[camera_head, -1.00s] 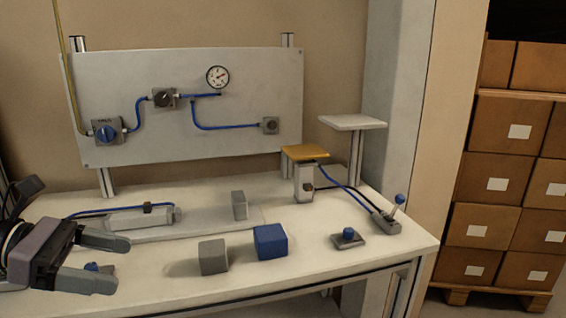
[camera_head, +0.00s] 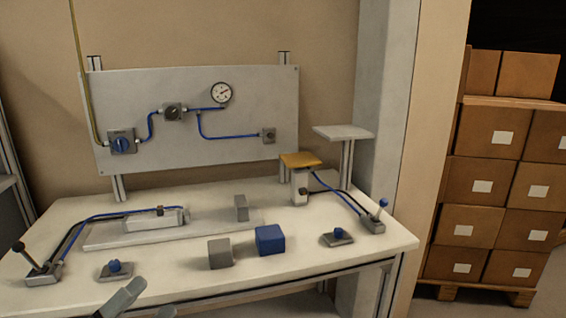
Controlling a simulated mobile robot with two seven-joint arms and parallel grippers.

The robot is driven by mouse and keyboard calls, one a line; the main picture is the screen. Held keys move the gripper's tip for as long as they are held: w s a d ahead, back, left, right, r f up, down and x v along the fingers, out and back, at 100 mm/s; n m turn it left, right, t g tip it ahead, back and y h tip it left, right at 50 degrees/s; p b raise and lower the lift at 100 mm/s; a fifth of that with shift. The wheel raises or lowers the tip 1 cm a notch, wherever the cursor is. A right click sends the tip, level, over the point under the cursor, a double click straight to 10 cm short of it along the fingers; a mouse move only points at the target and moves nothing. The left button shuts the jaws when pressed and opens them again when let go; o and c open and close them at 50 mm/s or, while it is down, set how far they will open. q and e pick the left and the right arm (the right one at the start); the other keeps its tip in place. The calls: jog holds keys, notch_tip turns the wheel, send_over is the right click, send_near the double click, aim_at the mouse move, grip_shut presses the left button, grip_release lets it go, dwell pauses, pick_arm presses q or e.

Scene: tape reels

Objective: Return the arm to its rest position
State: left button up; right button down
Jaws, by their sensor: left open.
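My left gripper (camera_head: 142,306) shows only by its fingertips at the bottom edge of the head view, left of centre. The fingers are apart with nothing between them, in front of the table's near edge. The rest of my left arm is out of the picture. My right gripper is not in view.
A gauge panel (camera_head: 230,160) stands behind. Boxes (camera_head: 490,130) stand at right.

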pick_arm(q)
jog(key=s+d+f+n+g+y+p, duration=0.1)
jog(key=s+f+n+g+y, duration=0.2)
jog(key=s+f+n+y, duration=0.2)
jog(key=s+f+n+g+y+p, duration=0.2)
jog(key=s+f+n+g+y, duration=0.2)
jog(key=s+f+n, duration=0.7)
notch_tip(320, 180, down, 8)
jog(key=n+y, duration=0.2)
jog(key=n, duration=0.4)
jog(key=shift+d+r, duration=0.2)
jog(key=shift+d, duration=0.15)
